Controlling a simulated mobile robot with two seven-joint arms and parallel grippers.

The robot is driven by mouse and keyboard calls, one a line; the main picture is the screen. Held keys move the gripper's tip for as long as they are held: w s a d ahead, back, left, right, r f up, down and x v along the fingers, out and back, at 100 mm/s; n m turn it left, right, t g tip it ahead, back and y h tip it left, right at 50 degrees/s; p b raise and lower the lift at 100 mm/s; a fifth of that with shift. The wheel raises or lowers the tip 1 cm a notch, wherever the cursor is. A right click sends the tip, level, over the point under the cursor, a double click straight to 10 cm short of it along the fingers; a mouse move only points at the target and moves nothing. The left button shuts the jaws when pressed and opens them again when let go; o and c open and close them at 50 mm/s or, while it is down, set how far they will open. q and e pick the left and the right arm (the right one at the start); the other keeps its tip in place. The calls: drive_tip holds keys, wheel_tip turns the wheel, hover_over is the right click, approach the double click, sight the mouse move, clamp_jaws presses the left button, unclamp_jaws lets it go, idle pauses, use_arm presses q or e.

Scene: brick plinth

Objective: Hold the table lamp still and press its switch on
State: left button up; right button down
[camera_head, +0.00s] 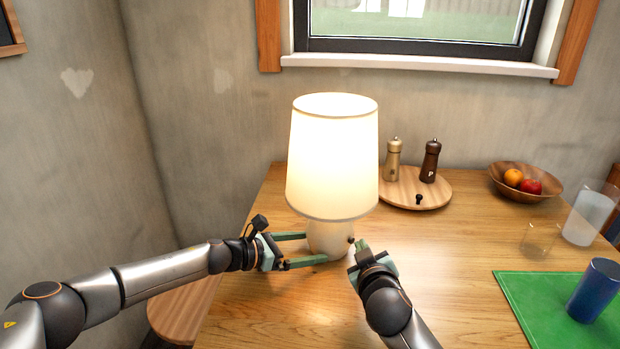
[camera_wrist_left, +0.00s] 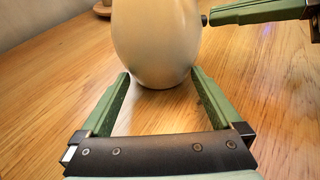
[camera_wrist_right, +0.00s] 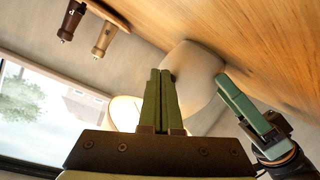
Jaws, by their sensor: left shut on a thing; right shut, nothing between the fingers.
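The table lamp (camera_head: 333,160) stands upright on the wooden table, its shade glowing bright. Its pale rounded base (camera_head: 328,240) also shows in the left wrist view (camera_wrist_left: 157,42) and the right wrist view (camera_wrist_right: 196,75). My left gripper (camera_head: 308,247) is shut on the lamp base, one green finger on each side. My right gripper (camera_head: 356,243) is shut and empty, its fingertips close to the right side of the base. A small dark switch (camera_wrist_left: 204,20) sits on the base at those fingertips; whether they touch it I cannot tell for sure.
A round wooden board (camera_head: 440,196) with a light mill (camera_head: 393,160) and a dark mill (camera_head: 430,162) stands behind right. A fruit bowl (camera_head: 540,193), clear cups (camera_head: 588,218), a green mat (camera_head: 535,300) and a blue cup (camera_head: 594,290) are at the right. The table's middle is clear.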

use_arm(q)
drive_tip(key=shift+d+r, duration=0.15)
drive_tip(key=shift+r, duration=0.05)
use_arm(e)
drive_tip(key=shift+s+d, duration=0.15)
drive_tip(key=shift+d, duration=0.05)
drive_tip(key=shift+s+d, duration=0.1)
drive_tip(key=shift+s+d, duration=1.9)
drive_tip(key=shift+d, duration=0.3)
use_arm(q)
drive_tip(key=o, duration=0.5)
